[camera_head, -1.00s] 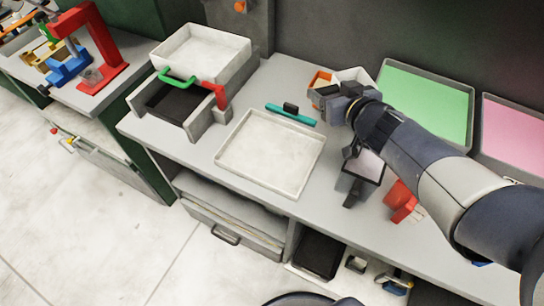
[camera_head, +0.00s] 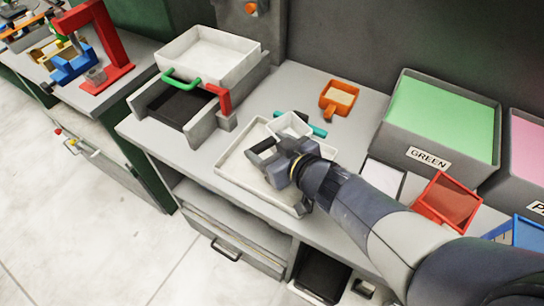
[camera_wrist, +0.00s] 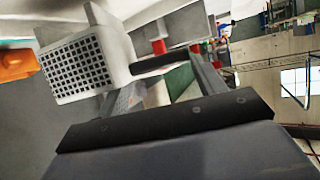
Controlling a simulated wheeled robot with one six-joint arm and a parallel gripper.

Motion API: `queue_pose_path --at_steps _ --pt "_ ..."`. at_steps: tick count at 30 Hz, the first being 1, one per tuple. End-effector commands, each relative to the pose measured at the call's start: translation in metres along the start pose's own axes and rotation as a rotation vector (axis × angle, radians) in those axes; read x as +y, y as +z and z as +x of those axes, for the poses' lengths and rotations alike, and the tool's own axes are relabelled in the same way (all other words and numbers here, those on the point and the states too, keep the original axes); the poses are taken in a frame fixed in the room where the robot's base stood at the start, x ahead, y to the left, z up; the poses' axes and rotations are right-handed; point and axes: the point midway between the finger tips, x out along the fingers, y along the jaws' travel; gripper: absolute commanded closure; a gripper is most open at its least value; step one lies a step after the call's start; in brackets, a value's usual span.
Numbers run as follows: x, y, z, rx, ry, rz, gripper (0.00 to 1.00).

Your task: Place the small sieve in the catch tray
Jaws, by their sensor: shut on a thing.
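The small sieve is a white square box with a dark-holed mesh bottom (camera_wrist: 75,65), tilted on its side in the wrist view. In the head view the sieve (camera_head: 293,122) shows as a white box at the far right part of the catch tray. My gripper (camera_head: 276,152) is shut on its dark handle; the fingers also show in the wrist view (camera_wrist: 163,72). The catch tray (camera_head: 232,165) is the shallow white tray on the bench. My gripper and arm hide its right part. I cannot tell whether the sieve touches the tray.
An orange scoop (camera_head: 339,97) and a teal bar (camera_head: 315,130) lie behind the tray. The GREEN bin (camera_head: 440,120) and a red scoop (camera_head: 448,200) stand to the right.

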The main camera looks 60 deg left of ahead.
Motion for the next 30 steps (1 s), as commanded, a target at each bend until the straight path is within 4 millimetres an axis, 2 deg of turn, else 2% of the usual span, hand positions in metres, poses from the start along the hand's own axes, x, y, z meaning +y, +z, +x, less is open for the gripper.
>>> queue_pose_path --at_steps 1,6,18,19,26,30 --pt "0.000 0.012 0.005 -0.003 0.000 0.001 0.58" --pt "0.000 0.029 0.012 -0.002 0.000 0.001 0.58" --pt "0.000 0.032 0.013 -0.001 0.000 0.000 0.58" --pt "0.000 0.032 0.013 -0.001 0.000 0.000 0.33" --pt "0.000 0.031 0.013 -0.001 0.000 0.000 0.14" --pt "0.000 0.031 0.013 -0.001 0.000 0.000 0.12"
